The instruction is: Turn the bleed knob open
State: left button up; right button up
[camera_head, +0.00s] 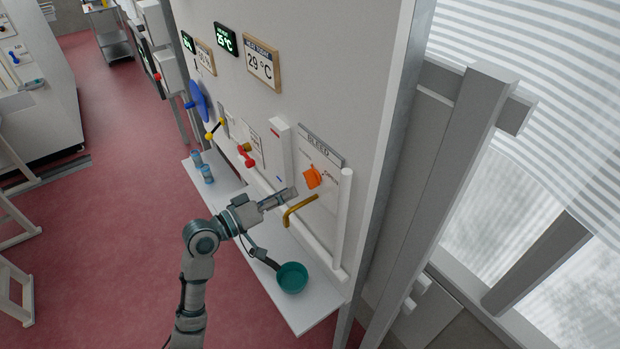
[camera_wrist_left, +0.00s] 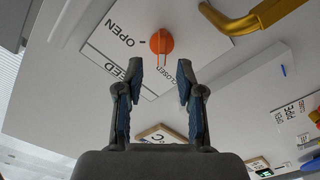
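The orange bleed knob (camera_head: 312,177) sits on a white plate on the wall panel, below the grey BLEED sign (camera_head: 320,146). In the left wrist view the knob (camera_wrist_left: 161,42) lies just beyond the fingertips, with OPEN printed to its left and CLOSED below it. My right gripper is out of view.
A brass spout (camera_head: 301,209) sticks out just below the knob. A teal pan (camera_head: 291,278) stands on the white shelf (camera_head: 311,309) beneath. A white vertical pipe (camera_head: 343,220) is right of the knob. A red handle (camera_head: 246,160) and blue wheel (camera_head: 199,100) are further left.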

aim_at(307, 182)
pick_arm(q)
jog(key=p+x, duration=0.1)
jog(key=x, duration=0.6)
jog(key=shift+w+a, duration=0.2)
jog(key=shift+d, duration=0.2)
jog(key=c, duration=0.7)
jog(key=shift+a, duration=0.1)
grip_shut()
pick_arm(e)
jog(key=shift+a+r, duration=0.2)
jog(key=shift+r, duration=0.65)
